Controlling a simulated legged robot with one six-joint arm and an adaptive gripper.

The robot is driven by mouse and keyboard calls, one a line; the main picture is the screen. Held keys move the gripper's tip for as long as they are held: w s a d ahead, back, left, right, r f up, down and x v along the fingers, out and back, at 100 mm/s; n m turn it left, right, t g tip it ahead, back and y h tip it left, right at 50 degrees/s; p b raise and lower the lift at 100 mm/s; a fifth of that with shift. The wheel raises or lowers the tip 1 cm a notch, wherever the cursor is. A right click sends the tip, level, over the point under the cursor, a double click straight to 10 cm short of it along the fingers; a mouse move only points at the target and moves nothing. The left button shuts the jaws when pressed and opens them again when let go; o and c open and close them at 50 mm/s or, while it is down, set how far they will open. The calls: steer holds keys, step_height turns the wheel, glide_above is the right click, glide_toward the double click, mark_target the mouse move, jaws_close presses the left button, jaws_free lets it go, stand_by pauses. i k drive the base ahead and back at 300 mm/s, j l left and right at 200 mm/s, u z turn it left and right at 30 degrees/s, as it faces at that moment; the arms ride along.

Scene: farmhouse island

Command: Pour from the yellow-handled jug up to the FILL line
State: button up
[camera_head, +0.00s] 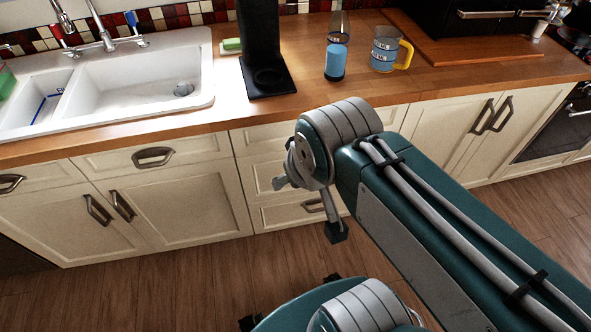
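The yellow-handled jug (383,58) stands upright on the wooden counter, right of centre. My gripper (312,208) is in front of the cabinet drawers, below the counter edge and away from both vessels. It is partly hidden by my arm, and its opening is unclear.
A black stand (263,45) is left of the vessels, beside a green-and-white sponge (231,45). The white sink (140,75) is at left. A wooden board (470,50) lies at right, near a black appliance (480,15). The counter before the vessels is clear.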

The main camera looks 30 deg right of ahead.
mark_target(388, 41)
steer(key=z, duration=1.3)
